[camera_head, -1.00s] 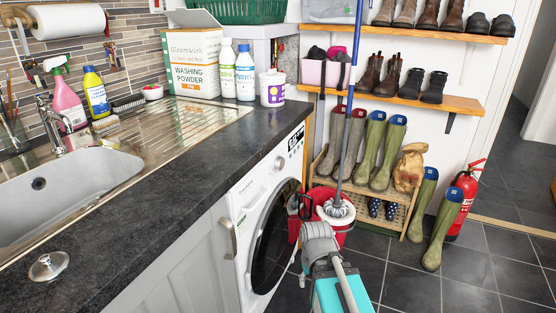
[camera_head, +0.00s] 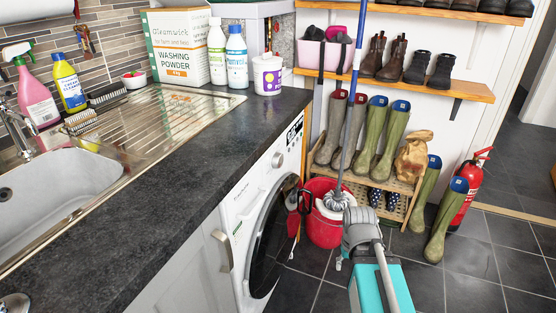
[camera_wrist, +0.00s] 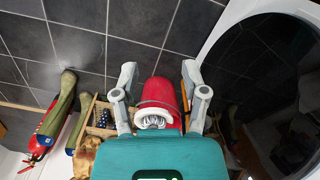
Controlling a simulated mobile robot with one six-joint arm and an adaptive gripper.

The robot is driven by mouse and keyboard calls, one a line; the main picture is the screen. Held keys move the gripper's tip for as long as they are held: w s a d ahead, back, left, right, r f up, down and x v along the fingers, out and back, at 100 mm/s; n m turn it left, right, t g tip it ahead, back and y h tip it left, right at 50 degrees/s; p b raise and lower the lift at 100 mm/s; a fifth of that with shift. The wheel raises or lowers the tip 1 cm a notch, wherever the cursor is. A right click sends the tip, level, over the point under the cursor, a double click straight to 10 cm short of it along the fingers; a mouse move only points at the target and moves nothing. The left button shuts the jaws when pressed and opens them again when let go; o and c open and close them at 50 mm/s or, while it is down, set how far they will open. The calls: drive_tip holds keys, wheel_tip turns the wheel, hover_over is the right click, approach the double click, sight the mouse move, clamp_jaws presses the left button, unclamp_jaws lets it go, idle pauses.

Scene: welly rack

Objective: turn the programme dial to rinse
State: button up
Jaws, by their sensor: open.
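The white washing machine (camera_head: 236,212) stands under the dark worktop in the head view, its round dark door facing right. Its programme dial (camera_head: 277,160) is a small pale knob high on the front, below the dark display. The dial's pointer and markings are too small to read. In the wrist view my gripper (camera_wrist: 159,72) is open, its two grey fingers spread and nothing between them. The machine's white door surround (camera_wrist: 213,40) shows at the upper right there, apart from the fingers. The dial is not visible in that view.
A red bucket (camera_head: 322,233) with a mop stands on the floor beside the machine, near my arm. Behind are a low boot rack (camera_head: 401,186), green wellies (camera_head: 440,232) and a red fire extinguisher (camera_head: 470,186). Dark floor tiles are free at the right.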

drive_tip(key=o, duration=0.5)
drive_tip(key=shift+w+a, duration=0.1)
drive_tip(key=shift+w, duration=0.1)
drive_tip(key=shift+o, duration=0.5)
drive_tip(key=shift+w+a+m+y, duration=0.2)
drive_tip(key=shift+w+m+y, duration=0.05)
drive_tip(key=shift+m+y, duration=0.05)
drive_tip(key=m+t+y, duration=0.7)
drive_tip(key=m+y, duration=0.9)
drive_tip(key=m, duration=0.4)
approach(281, 160)
drive_tip(key=v, duration=0.3)
drive_tip(key=shift+d, duration=0.1)
drive_tip(key=x, duration=1.3)
drive_tip(key=shift+w+a, duration=0.15)
drive_tip(key=shift+a, duration=0.2)
